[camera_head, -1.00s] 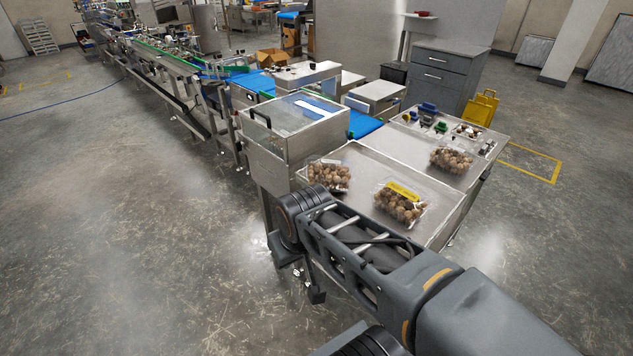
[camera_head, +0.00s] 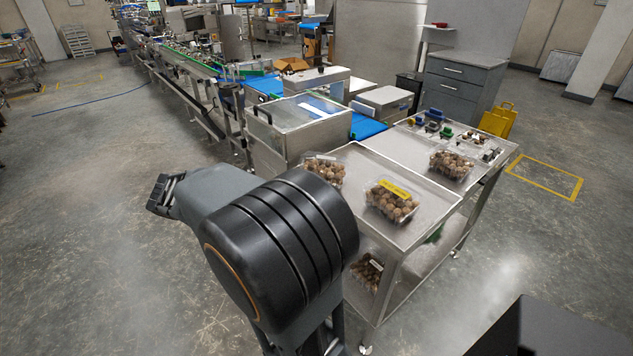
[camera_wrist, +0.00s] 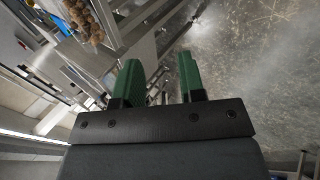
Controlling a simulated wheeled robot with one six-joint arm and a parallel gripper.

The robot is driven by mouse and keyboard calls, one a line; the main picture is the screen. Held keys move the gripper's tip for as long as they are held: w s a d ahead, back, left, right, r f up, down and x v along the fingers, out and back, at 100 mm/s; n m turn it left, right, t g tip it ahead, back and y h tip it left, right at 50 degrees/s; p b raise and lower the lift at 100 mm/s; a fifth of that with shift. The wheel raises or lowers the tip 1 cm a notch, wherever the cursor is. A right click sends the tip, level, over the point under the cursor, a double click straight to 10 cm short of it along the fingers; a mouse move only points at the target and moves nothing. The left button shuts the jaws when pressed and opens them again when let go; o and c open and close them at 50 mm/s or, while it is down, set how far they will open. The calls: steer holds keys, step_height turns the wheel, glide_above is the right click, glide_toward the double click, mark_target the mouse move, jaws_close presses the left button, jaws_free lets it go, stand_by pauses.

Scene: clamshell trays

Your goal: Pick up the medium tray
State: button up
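Clear clamshell trays of brown round produce stand on the metal table. One is at the left (camera_head: 324,170), one with a yellow label is in the middle near the front (camera_head: 391,202), and one is at the right (camera_head: 452,163). Another tray (camera_head: 367,270) sits on the lower shelf, partly hidden by my arm. I cannot tell for sure which is the medium tray. In the wrist view my gripper (camera_wrist: 159,62) has its two green fingers apart, with nothing between them. Part of a produce tray (camera_wrist: 86,22) shows at upper left there, apart from the fingers.
The table (camera_head: 345,200) has raised edges and open legs. Small coloured parts (camera_head: 432,127) lie at its far end. A metal box machine (camera_head: 297,130) and blue conveyor (camera_head: 367,126) adjoin it behind.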

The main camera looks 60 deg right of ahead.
steer(key=w+d+f+g+h+b, duration=0.1)
steer(key=w+d+h, duration=0.2)
steer(key=d, duration=0.3)
steer(key=w+d+f+m+g+h+b, duration=0.1)
steer(key=w+d+f+h, duration=0.1)
steer(key=d, duration=0.3)
steer(key=w+d+f+g+h+b, duration=0.1)
steer(key=w+d+h, duration=0.2)
steer(key=d, duration=0.3)
steer(key=p+x, duration=0.2)
steer(key=x, duration=1.2)
steer(key=shift+d, duration=0.25)
steer(key=shift+c, duration=0.5)
jaws_close()
steer(key=shift+r, duration=0.2)
